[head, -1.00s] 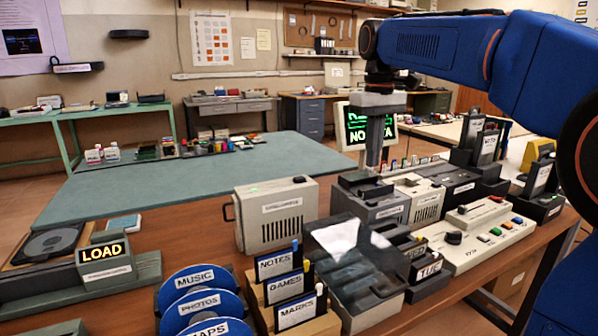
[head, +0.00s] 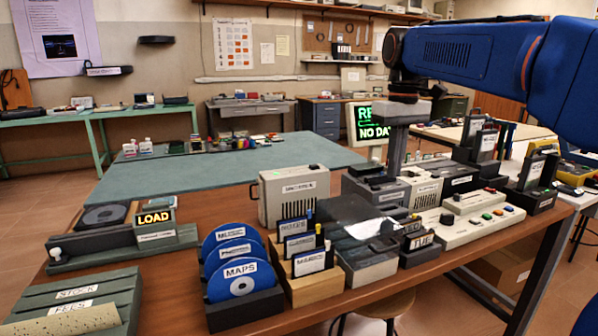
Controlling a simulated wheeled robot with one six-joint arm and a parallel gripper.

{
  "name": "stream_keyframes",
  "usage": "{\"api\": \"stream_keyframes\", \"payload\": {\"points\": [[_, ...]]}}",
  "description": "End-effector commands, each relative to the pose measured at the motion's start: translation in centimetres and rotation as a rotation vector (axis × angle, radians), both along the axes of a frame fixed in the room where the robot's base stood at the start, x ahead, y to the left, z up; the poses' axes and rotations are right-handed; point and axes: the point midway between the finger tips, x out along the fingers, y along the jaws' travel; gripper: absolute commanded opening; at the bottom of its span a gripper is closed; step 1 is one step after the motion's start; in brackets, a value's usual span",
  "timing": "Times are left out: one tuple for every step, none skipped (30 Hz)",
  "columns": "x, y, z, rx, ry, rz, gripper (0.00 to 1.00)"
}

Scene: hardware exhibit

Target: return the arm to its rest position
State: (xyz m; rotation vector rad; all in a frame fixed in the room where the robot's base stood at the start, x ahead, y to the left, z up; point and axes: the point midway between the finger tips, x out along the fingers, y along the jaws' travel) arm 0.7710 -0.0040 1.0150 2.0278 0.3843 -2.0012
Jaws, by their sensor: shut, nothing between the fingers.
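My blue arm (head: 470,55) reaches in from the upper right of the head view. My gripper (head: 396,165) points down over the grey device boxes (head: 375,190) at the back right of the brown table. It is shut with nothing in it. Its fingertips are small in the picture, and I cannot tell whether they touch the box below or hang just above it.
Blue labelled discs (head: 240,279), a wooden holder of labelled cards (head: 318,285), a beige case (head: 294,196) and a control panel with coloured buttons (head: 470,222) crowd the brown table. A small screen (head: 372,122) stands behind my gripper. The green mat (head: 230,172) is mostly clear.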

Motion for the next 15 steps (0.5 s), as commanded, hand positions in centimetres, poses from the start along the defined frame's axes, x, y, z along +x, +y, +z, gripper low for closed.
{"api": "stream_keyframes", "payload": {"points": [[-0.5, -0.1, 0.0, 0.001, -0.006, -0.004, 0.0], [-0.7, -0.2, -0.1, 0.001, -0.008, -0.007, 0.0], [-1.0, -0.3, -0.3, 0.002, -0.012, -0.011, 0.0], [-1.2, -0.4, -0.3, 0.002, -0.015, -0.013, 0.0], [-1.5, -0.5, -0.5, 0.003, -0.019, -0.017, 0.0], [-1.8, -0.6, -0.6, 0.004, -0.024, -0.021, 0.0], [-2.1, -0.7, -0.8, 0.004, -0.029, -0.025, 0.0], [-2.4, -0.9, -1.0, 0.004, -0.032, -0.029, 0.0], [-2.9, -1.0, -1.1, 0.006, -0.04, -0.035, 0.0], [-3.3, -1.1, -1.3, 0.006, -0.044, -0.04, 0.0], [-3.6, -1.2, -1.6, 0.007, -0.048, -0.045, 0.0], [-4.2, -1.4, -1.8, 0.008, -0.056, -0.051, 0.0], [-4.6, -1.5, -2.1, 0.009, -0.061, -0.057, 0.0], [-5.1, -1.7, -2.4, 0.009, -0.068, -0.063, 0.0], [-5.8, -1.9, -2.8, 0.012, -0.078, -0.071, 0.0]]}}
